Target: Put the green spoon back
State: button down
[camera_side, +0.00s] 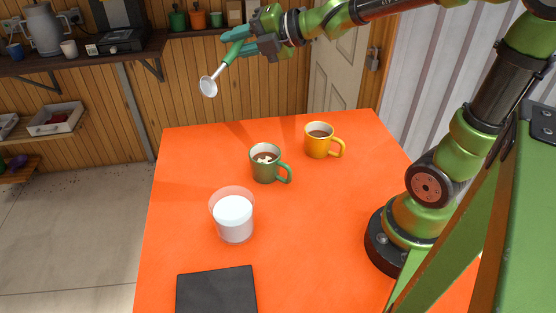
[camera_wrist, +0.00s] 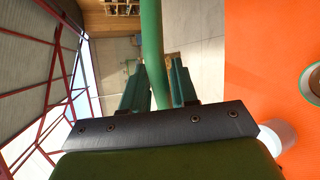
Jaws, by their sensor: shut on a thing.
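My gripper (camera_side: 251,45) is shut on the green handle of a spoon (camera_side: 209,86), high above the far edge of the orange table. The spoon slants down to the left, its pale metal bowl hanging lowest and empty as far as I can see. In the wrist view the green handle (camera_wrist: 152,50) stands between my two fingers (camera_wrist: 160,88). A green mug (camera_side: 266,172) with brown liquid and pale pieces stands mid-table. A yellow mug (camera_side: 320,142) with brown liquid stands behind it to the right. A clear glass (camera_side: 234,217) of white contents stands nearer the front.
A black flat slab (camera_side: 216,291) lies at the table's front. The orange table (camera_side: 190,165) is bare at its far left. A wall shelf behind holds a grey jug (camera_side: 43,30), a black appliance and green and orange pots (camera_side: 197,20).

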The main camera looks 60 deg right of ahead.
jog(key=m, duration=0.2)
jog(key=shift+m, duration=0.4)
